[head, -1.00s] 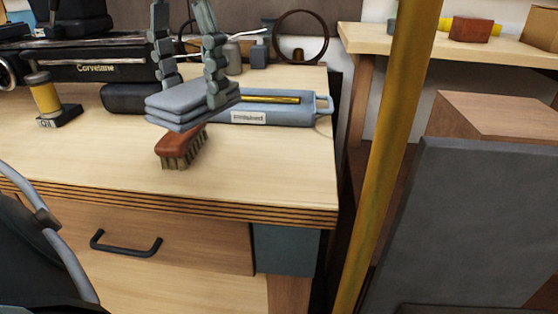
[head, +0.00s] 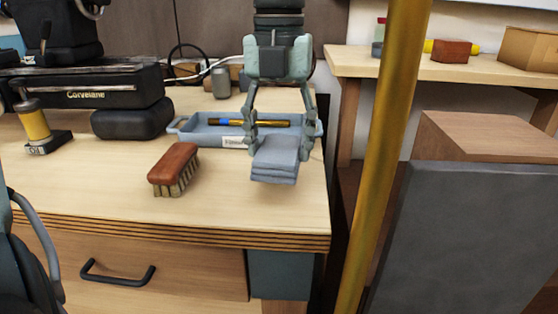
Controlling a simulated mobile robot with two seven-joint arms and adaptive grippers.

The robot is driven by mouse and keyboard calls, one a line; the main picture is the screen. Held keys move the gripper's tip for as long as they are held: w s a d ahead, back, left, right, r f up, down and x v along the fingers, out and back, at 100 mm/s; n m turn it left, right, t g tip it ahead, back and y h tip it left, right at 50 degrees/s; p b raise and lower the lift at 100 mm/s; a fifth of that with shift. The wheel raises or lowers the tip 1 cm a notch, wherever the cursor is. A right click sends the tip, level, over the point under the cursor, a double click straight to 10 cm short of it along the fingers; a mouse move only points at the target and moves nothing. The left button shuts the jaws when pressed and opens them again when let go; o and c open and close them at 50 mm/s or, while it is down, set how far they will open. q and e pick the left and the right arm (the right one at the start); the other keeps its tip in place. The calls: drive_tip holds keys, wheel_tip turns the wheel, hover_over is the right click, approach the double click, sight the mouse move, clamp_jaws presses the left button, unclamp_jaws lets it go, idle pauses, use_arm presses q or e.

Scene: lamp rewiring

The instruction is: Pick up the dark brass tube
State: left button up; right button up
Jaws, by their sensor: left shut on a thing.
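A thin brass tube (head: 284,123) with a blue band and dark parts lies in a blue-grey tray (head: 205,135) on the workbench. My left gripper (head: 280,148) comes down in front of the tray and partly hides the tube. It is shut on a folded grey-blue cloth (head: 275,166), near the tray's front right. I cannot tell whether the cloth touches the bench. My right gripper is not in view.
A red-brown brush (head: 174,168) lies left of the cloth. A black sewing machine (head: 100,92) and a yellow oil can (head: 34,122) stand at left. A tall brass pole (head: 388,150) stands upright in the foreground. The bench (head: 120,205) is clear in front.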

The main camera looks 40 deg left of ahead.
sight(279, 148)
use_arm(q)
wheel_tip(279, 148, down, 4)
drive_tip(key=shift+r, duration=0.1)
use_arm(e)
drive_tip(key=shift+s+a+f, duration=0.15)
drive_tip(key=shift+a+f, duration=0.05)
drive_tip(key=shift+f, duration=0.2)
use_arm(q)
drive_tip(key=shift+f, duration=0.3)
drive_tip(key=o, duration=1.1)
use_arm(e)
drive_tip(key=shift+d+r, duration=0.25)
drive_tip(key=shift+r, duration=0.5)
use_arm(q)
drive_tip(key=shift+r, duration=0.1)
